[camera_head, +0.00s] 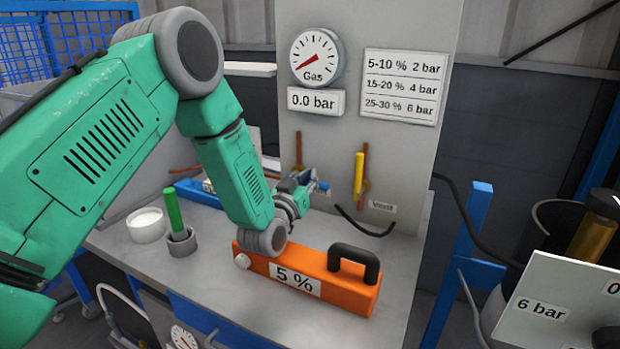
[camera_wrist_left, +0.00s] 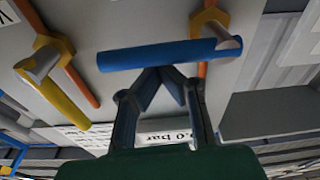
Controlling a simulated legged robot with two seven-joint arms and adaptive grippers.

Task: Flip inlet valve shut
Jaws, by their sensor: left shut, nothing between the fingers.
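The blue valve handle (camera_wrist_left: 170,54) lies crosswise to its copper pipe (camera_wrist_left: 204,25) in the wrist view. I take it as the inlet valve; I see no label for it. In the head view only a small blue part (camera_head: 323,188) shows beside my gripper. My left gripper (camera_head: 303,187) is at the panel, beside that valve. In the wrist view its fingers (camera_wrist_left: 165,72) are shut and empty, with their tips at the handle's edge; whether they touch it I cannot tell. My right gripper is not in view.
A yellow valve handle (camera_head: 359,174) stands upright to the right, along its pipe. The gas gauge (camera_head: 315,56) sits above a 0.0 bar display (camera_head: 315,101). An orange 5 % case (camera_head: 325,282) lies on the bench below my arm. A white cup (camera_head: 146,225) and a green stick (camera_head: 174,211) stand left.

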